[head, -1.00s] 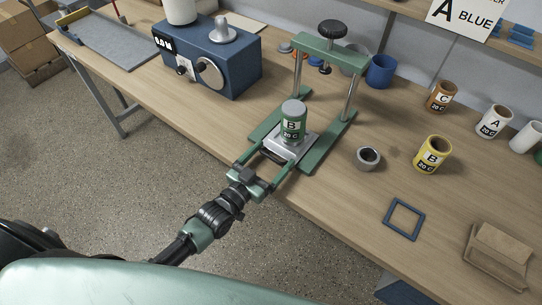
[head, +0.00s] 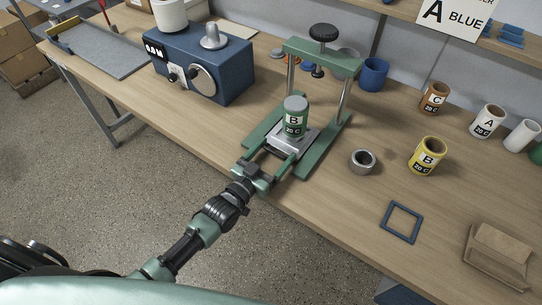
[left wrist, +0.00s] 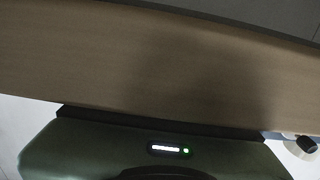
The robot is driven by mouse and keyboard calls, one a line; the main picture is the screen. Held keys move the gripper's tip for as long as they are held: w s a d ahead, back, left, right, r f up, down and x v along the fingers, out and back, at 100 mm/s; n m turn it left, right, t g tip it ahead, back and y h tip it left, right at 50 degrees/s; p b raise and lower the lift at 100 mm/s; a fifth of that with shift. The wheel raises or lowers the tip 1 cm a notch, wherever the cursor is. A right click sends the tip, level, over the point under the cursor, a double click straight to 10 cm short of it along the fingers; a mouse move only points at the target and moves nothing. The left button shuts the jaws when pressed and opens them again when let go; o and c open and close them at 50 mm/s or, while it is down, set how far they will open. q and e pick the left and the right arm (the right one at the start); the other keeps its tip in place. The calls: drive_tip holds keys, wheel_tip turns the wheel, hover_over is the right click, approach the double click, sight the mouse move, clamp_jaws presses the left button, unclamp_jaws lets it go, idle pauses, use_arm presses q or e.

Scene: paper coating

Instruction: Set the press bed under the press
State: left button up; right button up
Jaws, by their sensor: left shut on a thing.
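The green press (head: 322,57) stands near the table's front edge, with a screw knob on its crossbar, two posts and green base rails. The press bed (head: 308,139), a silver plate, lies between the rails, in front of the posts. A green can marked B, 20 C (head: 294,118) stands upright on it. My left gripper (head: 280,154) reaches in from the front edge and is shut on the press bed's near side; the exact contact is partly hidden by its fingers. The left wrist view shows mostly a brown surface and my gripper's dark housing. My right gripper is not in view.
A blue machine (head: 200,68) stands left of the press. A small grey ring-like cup (head: 362,161), a yellow can B (head: 427,156) and a blue square frame (head: 401,222) lie to the right. A blue cup (head: 374,74) stands behind. Table between them is clear.

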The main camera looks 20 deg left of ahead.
use_arm(q)
drive_tip(key=o, duration=1.8)
drive_tip(key=shift+s+d, duration=0.1)
drive_tip(key=b+v, duration=0.1)
drive_tip(key=v, duration=0.6)
drive_tip(key=shift+s, duration=0.35)
